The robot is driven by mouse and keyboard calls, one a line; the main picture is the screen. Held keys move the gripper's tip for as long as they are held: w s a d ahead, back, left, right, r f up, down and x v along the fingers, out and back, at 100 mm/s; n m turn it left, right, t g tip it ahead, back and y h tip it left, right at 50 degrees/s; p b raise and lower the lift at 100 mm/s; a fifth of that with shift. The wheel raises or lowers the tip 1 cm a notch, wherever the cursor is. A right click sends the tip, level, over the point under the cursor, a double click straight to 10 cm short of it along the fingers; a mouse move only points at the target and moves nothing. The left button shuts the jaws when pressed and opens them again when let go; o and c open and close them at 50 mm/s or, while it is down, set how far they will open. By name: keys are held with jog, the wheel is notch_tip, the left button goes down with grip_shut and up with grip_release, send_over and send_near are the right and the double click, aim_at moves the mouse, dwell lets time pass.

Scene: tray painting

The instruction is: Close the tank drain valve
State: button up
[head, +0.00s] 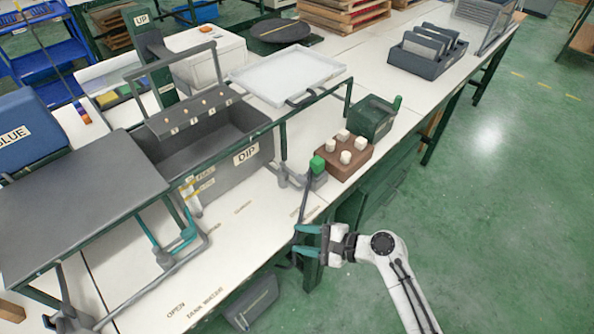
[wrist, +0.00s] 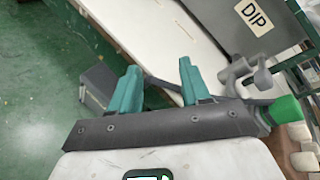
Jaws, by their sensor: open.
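A grey pipe fitting (head: 292,177) stands at the right front corner of the grey dip tank (head: 236,178). Beside it is a block with a green cap (head: 318,164), which also shows at the right of the wrist view (wrist: 286,110). A dark lever-like bar (head: 305,200) runs from there toward my gripper (head: 299,240). The gripper is open at the table's front edge. In the wrist view, a grey bar (wrist: 166,86) shows between the teal fingers (wrist: 158,78); whether they touch it is unclear. Which part is the drain valve's handle I cannot tell for sure.
A brown block with white knobs (head: 345,155) and a green box (head: 374,116) stand right of the fitting. Teal-and-grey pipework (head: 172,243) stands at the left. The white tabletop (head: 235,228) in front of the tank is mostly clear, with printed labels. Open floor lies right.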

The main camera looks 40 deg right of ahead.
aim_at(300, 178)
jog(key=w+d+r+m+t+h+p, duration=0.1)
jog(key=d+r+m+t+h, duration=0.15)
jog(key=d+m, duration=0.35)
jog(key=w+d+r+m+t+h, duration=0.1)
jog(key=d+r+m+t+h, duration=0.15)
jog(key=d+m, duration=0.35)
jog(key=shift+m+h, duration=0.3)
jog(key=shift+m, duration=0.4)
jog(key=w, duration=0.3)
jog(key=w+a, duration=0.1)
jog(key=w, duration=0.3)
jog(key=w+p, duration=0.1)
jog(key=w, duration=0.3)
jog(key=shift+a+f, duration=0.25)
jog(key=shift+a, duration=0.05)
grip_shut()
